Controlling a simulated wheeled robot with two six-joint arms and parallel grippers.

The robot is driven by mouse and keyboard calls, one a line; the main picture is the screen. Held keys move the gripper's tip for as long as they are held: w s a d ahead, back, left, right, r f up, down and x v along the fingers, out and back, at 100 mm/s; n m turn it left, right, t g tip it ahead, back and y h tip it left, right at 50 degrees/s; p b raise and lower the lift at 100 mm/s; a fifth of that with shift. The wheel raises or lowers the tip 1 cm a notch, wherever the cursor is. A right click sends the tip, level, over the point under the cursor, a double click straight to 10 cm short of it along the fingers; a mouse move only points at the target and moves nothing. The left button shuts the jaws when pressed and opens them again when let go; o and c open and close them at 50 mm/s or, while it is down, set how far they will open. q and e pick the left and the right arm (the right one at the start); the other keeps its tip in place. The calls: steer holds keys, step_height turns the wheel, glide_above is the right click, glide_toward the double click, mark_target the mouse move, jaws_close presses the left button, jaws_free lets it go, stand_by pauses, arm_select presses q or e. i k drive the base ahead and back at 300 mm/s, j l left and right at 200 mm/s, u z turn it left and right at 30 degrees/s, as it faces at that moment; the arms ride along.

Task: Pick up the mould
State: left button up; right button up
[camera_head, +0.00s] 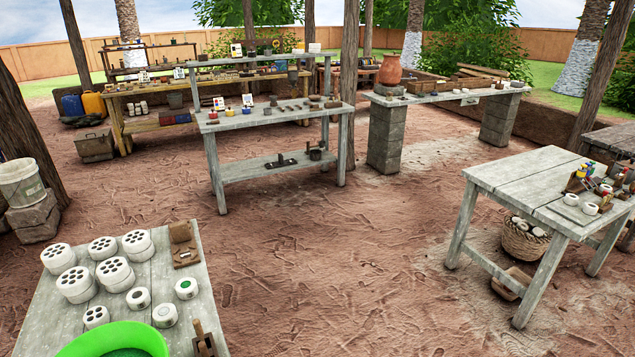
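Neither of my grippers is in view. I cannot tell for sure which thing is the mould. A brown wooden block with an upright back (184,246) stands near the far right corner of the grey table (196,285) at the lower left. Another brown wooden piece with an upright handle (204,341) is at the lower right of that table, partly cut off by the picture's edge. Several white round pieces with holes in their tops (115,273) stand on the same table, some stacked.
A bright green bowl (117,338) is at the table's front, cut off below. A grey table with small items (510,185) stands at right, a basket (526,238) beneath it. A two-level workbench (270,115) stands behind. The earth floor (320,260) between is clear.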

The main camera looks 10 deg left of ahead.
mark_target(187, 289)
steer(key=u, duration=1.25)
